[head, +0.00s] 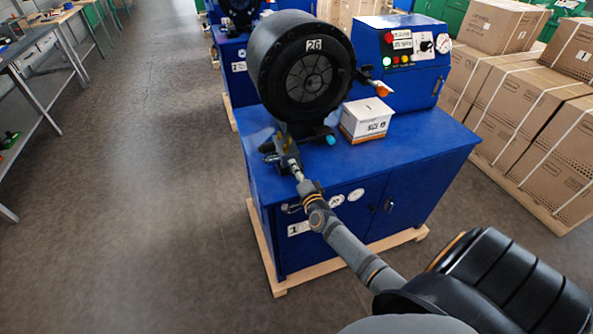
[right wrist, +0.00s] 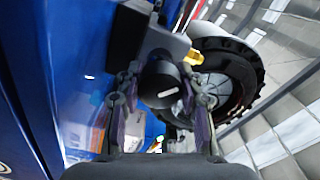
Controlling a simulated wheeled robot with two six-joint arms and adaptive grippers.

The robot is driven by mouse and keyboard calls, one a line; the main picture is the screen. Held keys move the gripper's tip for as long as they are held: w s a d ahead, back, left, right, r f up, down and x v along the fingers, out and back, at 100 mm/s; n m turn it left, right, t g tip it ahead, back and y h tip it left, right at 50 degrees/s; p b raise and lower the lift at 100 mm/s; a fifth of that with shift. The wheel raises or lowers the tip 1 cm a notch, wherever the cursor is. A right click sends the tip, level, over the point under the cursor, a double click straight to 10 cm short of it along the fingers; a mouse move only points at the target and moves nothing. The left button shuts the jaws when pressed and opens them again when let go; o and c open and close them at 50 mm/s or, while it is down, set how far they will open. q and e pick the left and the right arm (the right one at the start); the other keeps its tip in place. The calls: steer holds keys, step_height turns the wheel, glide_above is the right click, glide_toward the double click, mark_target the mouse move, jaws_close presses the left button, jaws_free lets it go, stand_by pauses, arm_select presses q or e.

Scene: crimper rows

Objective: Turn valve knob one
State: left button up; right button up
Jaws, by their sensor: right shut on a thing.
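My right gripper (head: 282,152) is at the near left edge of the blue crimper bench marked 1 (head: 345,160), below the big black crimping head (head: 305,75). In the right wrist view its two fingers (right wrist: 162,100) are closed on both sides of a round black knob (right wrist: 161,82) with a white pointer mark. The pointer mark lies at a slant. The gripper hides the knob in the head view. My left gripper is not in view.
A white labelled box (head: 366,122) stands on the bench, right of the gripper. A control panel (head: 412,47) is behind it. Wrapped cartons (head: 535,110) stand on the right. The grey floor (head: 150,200) on the left is clear.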

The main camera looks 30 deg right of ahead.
steer(key=o, duration=1.2)
steer(key=shift+s, duration=0.1)
steer(key=v, duration=1.2)
